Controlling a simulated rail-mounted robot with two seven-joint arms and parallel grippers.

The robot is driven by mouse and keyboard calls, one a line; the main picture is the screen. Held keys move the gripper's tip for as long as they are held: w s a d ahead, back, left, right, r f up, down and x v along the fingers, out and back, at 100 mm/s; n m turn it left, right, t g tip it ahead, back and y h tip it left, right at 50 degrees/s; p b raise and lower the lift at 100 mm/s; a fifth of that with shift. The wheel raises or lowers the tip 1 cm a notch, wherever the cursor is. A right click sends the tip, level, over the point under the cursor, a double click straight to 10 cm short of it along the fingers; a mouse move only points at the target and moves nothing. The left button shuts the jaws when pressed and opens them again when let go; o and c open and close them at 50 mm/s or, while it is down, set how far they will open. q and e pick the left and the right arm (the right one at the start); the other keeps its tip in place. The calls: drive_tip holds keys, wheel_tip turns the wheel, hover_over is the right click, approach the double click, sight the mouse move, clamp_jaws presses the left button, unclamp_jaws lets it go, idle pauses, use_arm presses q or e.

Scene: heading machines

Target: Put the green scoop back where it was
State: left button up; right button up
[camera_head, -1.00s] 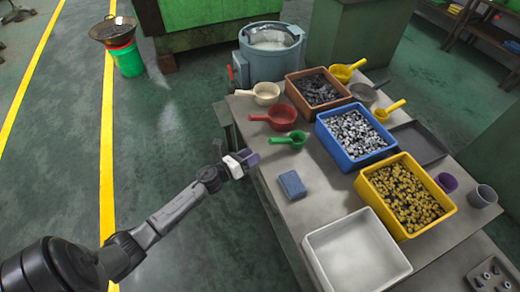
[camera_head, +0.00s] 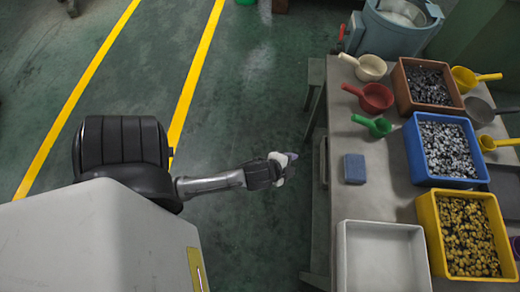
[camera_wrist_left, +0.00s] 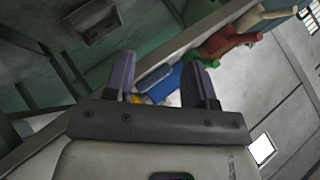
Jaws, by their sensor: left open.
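The green scoop (camera_head: 380,127) lies on the left part of the grey worktable (camera_head: 350,205), its handle pointing left. It is just below the red scoop (camera_head: 376,97) and left of the blue bin. My left gripper (camera_head: 291,157) is open and empty, over the floor just left of the table edge and apart from the scoop. In the left wrist view its two purple fingers (camera_wrist_left: 163,80) stand apart, with part of the green scoop (camera_wrist_left: 196,54) beyond them, partly hidden. My right gripper is not in view.
A cream scoop (camera_head: 370,68) lies beyond the red one. A blue block (camera_head: 355,168) and a white empty tray (camera_head: 343,260) are nearer. The brown bin (camera_head: 400,88), blue bin (camera_head: 412,150) and yellow bin (camera_head: 428,225) hold small parts. Bare tabletop surrounds the blue block.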

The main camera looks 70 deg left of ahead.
use_arm(q)
drive_tip(key=s+d+r+n+g+h, duration=0.1)
drive_tip(key=s+d+n+g+h, duration=0.2)
drive_tip(key=s+d, duration=0.6)
drive_tip(key=s+n+g, duration=0.2)
drive_tip(key=s+n, duration=0.1)
drive_tip(key=shift+s+g, duration=0.35)
drive_tip(key=shift+g, duration=0.05)
